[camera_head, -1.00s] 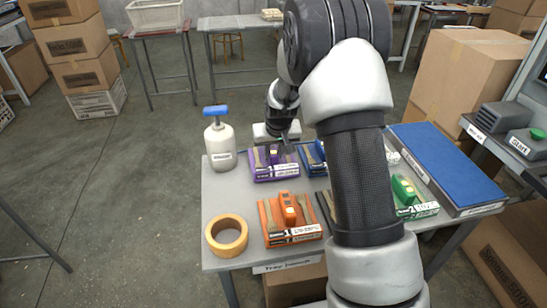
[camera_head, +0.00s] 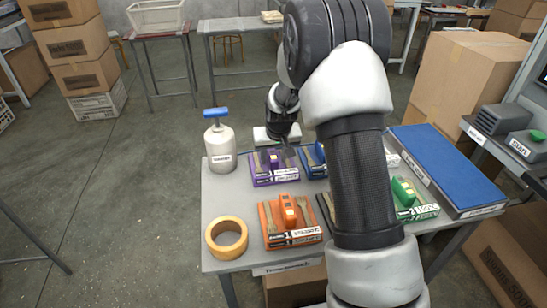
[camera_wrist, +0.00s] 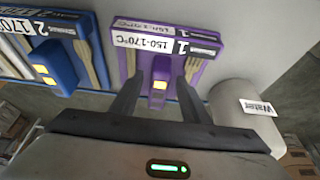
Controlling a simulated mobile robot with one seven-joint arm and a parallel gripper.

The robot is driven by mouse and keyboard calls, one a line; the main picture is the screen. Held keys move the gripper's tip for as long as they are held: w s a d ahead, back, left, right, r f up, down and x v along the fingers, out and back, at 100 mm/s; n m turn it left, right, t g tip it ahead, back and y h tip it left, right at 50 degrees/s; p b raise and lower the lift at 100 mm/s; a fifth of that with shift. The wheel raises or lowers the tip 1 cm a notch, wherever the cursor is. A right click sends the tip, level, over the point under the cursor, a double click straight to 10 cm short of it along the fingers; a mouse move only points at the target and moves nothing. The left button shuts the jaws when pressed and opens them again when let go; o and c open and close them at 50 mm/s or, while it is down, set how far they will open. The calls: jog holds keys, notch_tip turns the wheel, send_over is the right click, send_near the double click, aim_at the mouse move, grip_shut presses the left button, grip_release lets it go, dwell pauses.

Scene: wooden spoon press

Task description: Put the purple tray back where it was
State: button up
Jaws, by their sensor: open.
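My gripper (camera_head: 279,156) is over the tray's far part. In the wrist view the purple tray (camera_wrist: 205,70) lies ahead of my gripper (camera_wrist: 161,90). The two fingers are apart, one on each side of the purple block (camera_wrist: 161,74). I cannot tell whether they touch it.
The white water bottle (camera_head: 220,150) stands left of the purple tray. The blue tray (camera_head: 313,165) is close on its right.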

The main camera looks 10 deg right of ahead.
jog(key=s+f+p+v, duration=0.1)
jog(key=s+p+v, duration=0.1)
jog(key=v, duration=1.8)
jog(key=shift+s+r, duration=1.9)
jog(key=shift+s, duration=4.65)
jog(key=shift+s+r, duration=1.95)
jog(key=shift+s, duration=4.55)
notch_tip(320, 180, up, 20)
jog(key=t+p, duration=0.1)
jog(key=p, duration=1.8)
jog(key=shift+s, duration=0.15)
